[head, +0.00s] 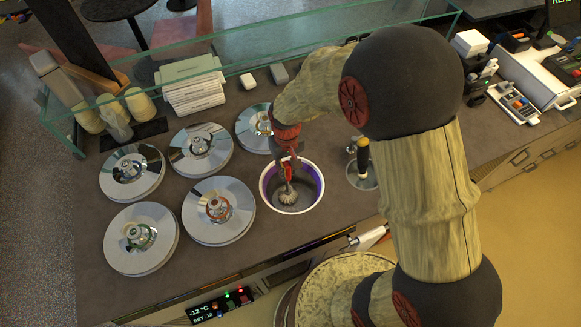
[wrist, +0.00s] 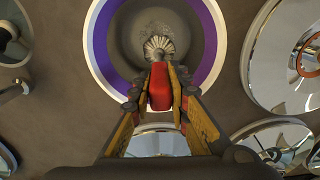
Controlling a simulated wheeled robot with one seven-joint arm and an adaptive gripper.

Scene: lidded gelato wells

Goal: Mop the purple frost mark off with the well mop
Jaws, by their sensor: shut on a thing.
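My gripper (head: 287,160) is shut on the red handle of the well mop (wrist: 159,88). The mop's pale, fringed head (wrist: 158,46) is inside the open well, and it also shows in the head view (head: 288,195). The well has a white rim (head: 265,200) and a grey inside. The purple frost mark (wrist: 103,48) is a broad band along the inner wall, seen on the left, lower and right sides in the wrist view. The mop head is over the grey middle, apart from the purple band. Whether it touches the bottom is unclear.
Several round metal lids (head: 218,210) cover wells to the left and behind.

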